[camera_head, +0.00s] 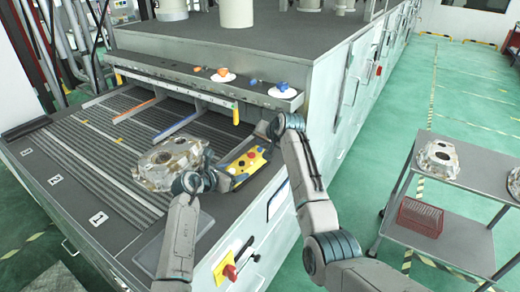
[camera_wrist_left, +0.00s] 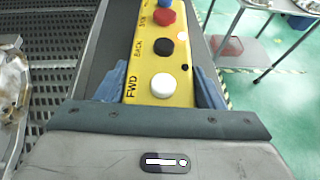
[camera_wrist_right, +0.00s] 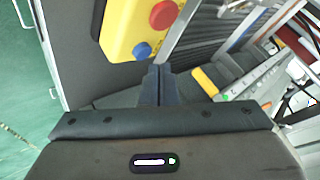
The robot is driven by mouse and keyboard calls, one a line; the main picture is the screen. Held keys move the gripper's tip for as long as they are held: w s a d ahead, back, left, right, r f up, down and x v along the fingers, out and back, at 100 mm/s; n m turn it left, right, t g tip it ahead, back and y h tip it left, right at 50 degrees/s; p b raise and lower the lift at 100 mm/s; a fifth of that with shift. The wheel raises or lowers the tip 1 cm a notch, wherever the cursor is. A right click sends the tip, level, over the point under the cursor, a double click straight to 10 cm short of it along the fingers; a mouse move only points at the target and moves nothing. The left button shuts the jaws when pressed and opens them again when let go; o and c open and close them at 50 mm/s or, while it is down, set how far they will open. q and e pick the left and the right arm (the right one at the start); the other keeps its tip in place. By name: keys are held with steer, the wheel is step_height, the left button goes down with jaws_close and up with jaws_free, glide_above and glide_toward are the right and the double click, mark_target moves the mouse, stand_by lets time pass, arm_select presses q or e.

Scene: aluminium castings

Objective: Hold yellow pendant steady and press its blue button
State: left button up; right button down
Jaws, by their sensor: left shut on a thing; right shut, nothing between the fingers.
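The yellow pendant (camera_head: 250,158) is at the right edge of the conveyor deck in the head view. My left gripper (camera_wrist_left: 157,82) is shut on its near end, one finger on each side, beside the white FWD button (camera_wrist_left: 163,86). Black and red buttons follow farther along. The blue button (camera_wrist_right: 142,50) shows in the right wrist view, beside the red button (camera_wrist_right: 164,14). My right gripper (camera_wrist_right: 157,70) is shut and empty, its fingertips just beyond the pendant's edge, near the blue button. I see no contact, and the height gap is unclear.
An aluminium casting (camera_head: 160,165) lies on the deck left of the pendant. A grey shelf (camera_head: 200,80) with orange and blue knobs stands behind. A cart (camera_head: 460,190) with castings and a red basket (camera_head: 420,217) is at right, across green floor.

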steer(key=shift+f, duration=0.4)
steer(key=shift+f, duration=0.5)
stand_by(0.7)
stand_by(0.3)
steer(key=shift+r, duration=0.9)
steer(key=shift+r, duration=0.15)
step_height(320, 180, up, 5)
steer(key=shift+f, duration=0.1)
stand_by(0.5)
